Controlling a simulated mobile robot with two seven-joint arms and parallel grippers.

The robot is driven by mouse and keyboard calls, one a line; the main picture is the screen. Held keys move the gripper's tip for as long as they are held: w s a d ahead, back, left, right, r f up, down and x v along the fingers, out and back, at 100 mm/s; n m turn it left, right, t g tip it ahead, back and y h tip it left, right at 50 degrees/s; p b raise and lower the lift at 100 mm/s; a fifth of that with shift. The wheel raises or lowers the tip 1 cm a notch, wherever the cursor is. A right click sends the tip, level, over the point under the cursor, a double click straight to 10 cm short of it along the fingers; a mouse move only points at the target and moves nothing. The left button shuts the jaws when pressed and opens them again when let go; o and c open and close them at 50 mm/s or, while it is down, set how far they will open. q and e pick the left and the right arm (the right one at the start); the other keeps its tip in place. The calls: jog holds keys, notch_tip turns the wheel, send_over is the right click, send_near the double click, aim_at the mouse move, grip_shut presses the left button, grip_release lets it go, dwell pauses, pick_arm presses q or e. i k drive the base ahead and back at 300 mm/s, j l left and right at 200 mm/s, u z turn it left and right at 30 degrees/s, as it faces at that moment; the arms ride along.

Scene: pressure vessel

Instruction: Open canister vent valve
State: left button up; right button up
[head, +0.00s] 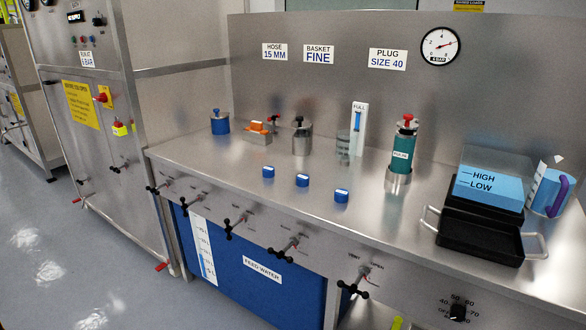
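A dark green canister (402,158) with a pale label stands upright in a metal holder (398,181) on the right half of the steel bench. A red valve knob (407,118) sits on its dark top fitting. I cannot tell from here whether this valve is open or shut. Neither of my grippers is in view.
A steel pot (302,137) with a black knob and a blue jar (219,123) stand further left. Blue blocks (302,180) line the bench front. A black tray (478,235) and blue container (490,187) sit right. Black-handled valves (352,290) project from the front.

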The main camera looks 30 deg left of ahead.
aim_at(353, 288)
jog(key=i+j+u, duration=0.2)
jog(key=i+j, duration=0.25)
jog(key=j, duration=0.3)
jog(key=i+j+u, duration=0.25)
jog(key=i+j, duration=0.3)
jog(key=j, duration=0.1)
